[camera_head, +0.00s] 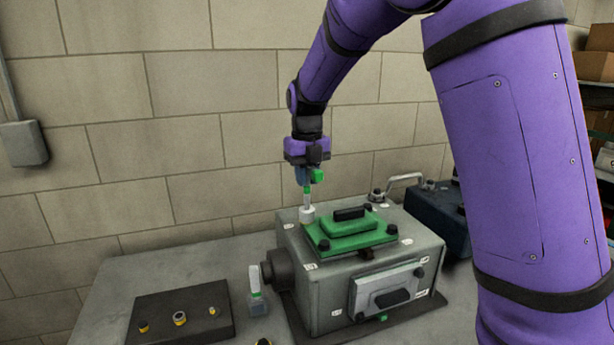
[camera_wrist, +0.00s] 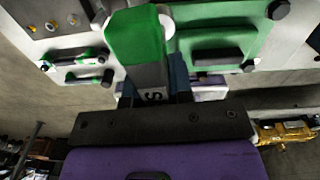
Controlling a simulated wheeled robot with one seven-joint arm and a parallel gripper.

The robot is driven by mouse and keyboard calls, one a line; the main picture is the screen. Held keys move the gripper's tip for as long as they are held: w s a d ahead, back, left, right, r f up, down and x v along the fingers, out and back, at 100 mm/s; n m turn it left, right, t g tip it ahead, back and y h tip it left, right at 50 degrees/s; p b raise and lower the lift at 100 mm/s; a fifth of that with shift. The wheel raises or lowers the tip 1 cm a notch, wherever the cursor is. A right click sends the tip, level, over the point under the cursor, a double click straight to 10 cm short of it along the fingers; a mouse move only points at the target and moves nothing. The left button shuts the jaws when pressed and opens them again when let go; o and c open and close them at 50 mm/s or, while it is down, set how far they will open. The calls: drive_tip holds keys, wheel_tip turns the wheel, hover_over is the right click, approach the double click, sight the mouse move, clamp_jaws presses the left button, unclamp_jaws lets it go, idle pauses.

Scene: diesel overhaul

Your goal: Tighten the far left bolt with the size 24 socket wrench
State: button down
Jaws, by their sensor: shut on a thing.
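My gripper (camera_head: 308,172) is shut on a green-handled socket wrench (camera_head: 308,193) and holds it upright, pointing down. Its pale socket end (camera_head: 307,214) is at the far left corner of the green cover (camera_head: 352,233), on top of the grey engine block (camera_head: 320,283). The bolt at that corner is hidden by the socket; I cannot tell whether the socket is fully seated.
A dark board (camera_head: 160,303) with several yellow-ringed fittings lies at the left. A blue-grey case (camera_head: 440,215) stands behind right. A brick wall (camera_head: 150,130) closes the back.

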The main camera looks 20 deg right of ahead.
drive_tip(key=shift+f+m, duration=0.1)
drive_tip(key=shift+m, duration=0.3)
drive_tip(key=shift+a+m, duration=0.1)
drive_tip(key=shift+m, duration=0.2)
drive_tip(key=shift+m, duration=1.2)
